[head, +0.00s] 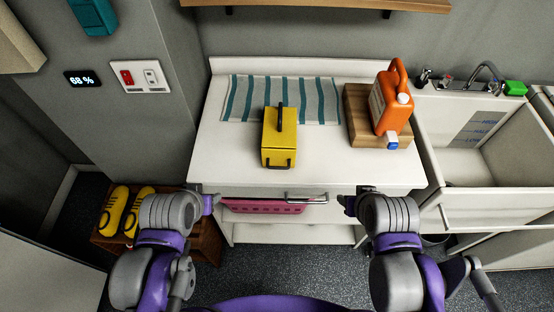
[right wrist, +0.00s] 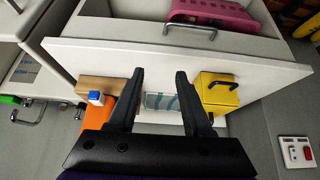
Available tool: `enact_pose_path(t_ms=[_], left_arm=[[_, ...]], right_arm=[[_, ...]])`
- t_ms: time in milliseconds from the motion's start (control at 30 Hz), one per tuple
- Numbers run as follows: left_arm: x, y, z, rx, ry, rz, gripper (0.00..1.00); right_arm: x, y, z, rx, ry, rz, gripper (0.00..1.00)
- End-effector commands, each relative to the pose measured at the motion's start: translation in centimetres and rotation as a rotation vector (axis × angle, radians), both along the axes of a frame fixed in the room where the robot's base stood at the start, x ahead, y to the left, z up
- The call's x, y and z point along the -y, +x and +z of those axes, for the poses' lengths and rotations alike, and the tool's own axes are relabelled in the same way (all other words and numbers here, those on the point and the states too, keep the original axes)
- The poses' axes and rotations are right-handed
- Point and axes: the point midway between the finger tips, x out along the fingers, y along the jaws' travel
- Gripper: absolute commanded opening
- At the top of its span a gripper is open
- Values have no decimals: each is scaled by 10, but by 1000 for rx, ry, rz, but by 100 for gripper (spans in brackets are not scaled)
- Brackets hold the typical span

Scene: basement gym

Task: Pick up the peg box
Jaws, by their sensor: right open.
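The peg box appears to be the yellow box (head: 279,138) with a dark handle on top and another on its front face. It stands upright on the white counter (head: 225,165), near the middle. It also shows in the right wrist view (right wrist: 213,92), to the right of the fingers. My right gripper (head: 345,204) is at the counter's front edge, right of the box and apart from it. Its two fingers (right wrist: 160,74) are spread and empty. My left gripper (head: 213,203) is at the front edge on the left, apart from the box; its fingers are too small to read.
A striped cloth (head: 312,100) lies behind the box. An orange jug (head: 390,105) stands on a wooden board (head: 360,126) at right. A pink basket (head: 262,206) sits below the counter by a metal handle (head: 306,198). A sink (head: 475,160) is at far right, yellow shoes (head: 115,212) at left.

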Motion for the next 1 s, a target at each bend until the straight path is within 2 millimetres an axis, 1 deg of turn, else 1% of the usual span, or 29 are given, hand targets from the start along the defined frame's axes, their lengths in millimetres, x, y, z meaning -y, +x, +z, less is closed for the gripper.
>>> enact_pose_path(t_ms=[367,400,433,500,567,667,767,800,867,900,967,1000], left_arm=[[0,2,2,2,0,0,50],[0,1,2,2,0,0,50],[0,1,1,2,0,0,50],[0,0,-1,-1,0,0,50],[0,-3,-4,-7,0,0,50],[0,-10,-15,-21,0,0,50],[0,-18,-28,-37,0,0,50],[0,-21,-34,-43,0,0,50],[0,-25,-42,-51,0,0,50],[0,-28,-47,-55,0,0,50],[0,-31,-54,-62,0,0,50],[0,-33,-58,-65,0,0,50]], right_arm=[[0,1,2,2,0,0,50],[0,1,2,2,0,0,52],[0,2,2,2,0,0,52],[-2,5,6,-2,4,1,52],[-6,13,14,-10,11,3,52],[-18,38,35,-31,34,5,52],[-37,75,59,-58,65,6,52],[-46,91,68,-69,79,5,52],[-61,115,79,-85,98,4,52],[-72,131,85,-96,110,4,52],[-88,154,92,-112,129,3,52],[-99,169,96,-121,140,2,52]])
